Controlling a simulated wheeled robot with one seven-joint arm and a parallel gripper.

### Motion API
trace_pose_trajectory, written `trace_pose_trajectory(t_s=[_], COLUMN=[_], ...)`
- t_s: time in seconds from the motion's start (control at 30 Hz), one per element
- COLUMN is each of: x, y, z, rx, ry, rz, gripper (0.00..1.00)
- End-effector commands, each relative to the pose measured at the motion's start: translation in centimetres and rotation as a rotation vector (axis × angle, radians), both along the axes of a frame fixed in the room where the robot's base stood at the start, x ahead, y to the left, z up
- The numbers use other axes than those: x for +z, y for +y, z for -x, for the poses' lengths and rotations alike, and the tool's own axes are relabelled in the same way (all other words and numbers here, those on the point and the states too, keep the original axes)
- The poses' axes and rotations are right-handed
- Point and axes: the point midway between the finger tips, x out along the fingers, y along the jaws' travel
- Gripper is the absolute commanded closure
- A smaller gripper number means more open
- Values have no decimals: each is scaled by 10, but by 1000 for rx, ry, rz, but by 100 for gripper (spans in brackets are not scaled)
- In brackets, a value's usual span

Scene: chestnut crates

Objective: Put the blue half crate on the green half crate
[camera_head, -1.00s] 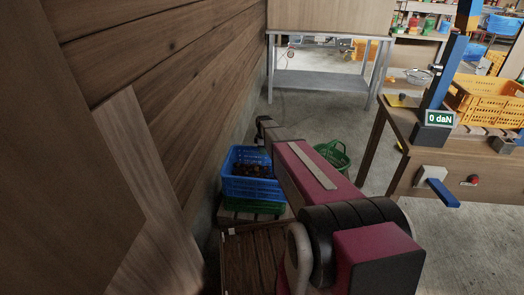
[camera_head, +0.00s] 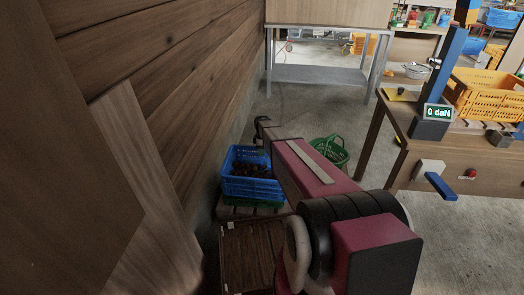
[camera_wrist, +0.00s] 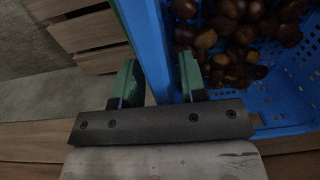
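The blue half crate (camera_head: 240,186) holds chestnuts and stands in the lower middle of the head view, beside the wooden wall. A strip of the green half crate (camera_head: 238,201) shows directly beneath it; most of the green crate is hidden. The blue crate looks level and on top of the green one. In the wrist view, the blue crate's wall (camera_wrist: 154,50) runs between the two green fingers of my gripper (camera_wrist: 160,80). The fingers stand apart, with a gap beside the wall, so my gripper looks open around it. My arm hides the crates' right side in the head view.
A slatted wooden pallet (camera_head: 232,212) lies under the crates, with dark slatted wood (camera_head: 248,252) nearer me. A green basket (camera_head: 330,150) stands right of my arm. A workbench (camera_head: 455,165) with a yellow crate (camera_head: 485,98) is at right. The wooden wall (camera_head: 190,90) is close at left.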

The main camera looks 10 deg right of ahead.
Motion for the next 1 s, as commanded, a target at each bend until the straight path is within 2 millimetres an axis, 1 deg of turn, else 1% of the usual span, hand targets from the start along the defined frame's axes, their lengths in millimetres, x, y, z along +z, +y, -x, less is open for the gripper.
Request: trace_pose_trajectory(t_s=[0.17, 0.27, 0.37, 0.47, 0.7, 0.83, 1.0], x=[1, 7, 20, 39, 87, 106, 119], y=[0, 0, 0, 0, 0, 0, 0], z=[0, 0, 0, 1, 0, -1, -1], rx=[0, 0, 0, 0, 0, 0, -1], ry=[0, 0, -1, -2, -2, -1, 0], rz=[0, 0, 0, 0, 0, 0, 0], gripper=[62, 62, 62, 62, 62, 62, 62])
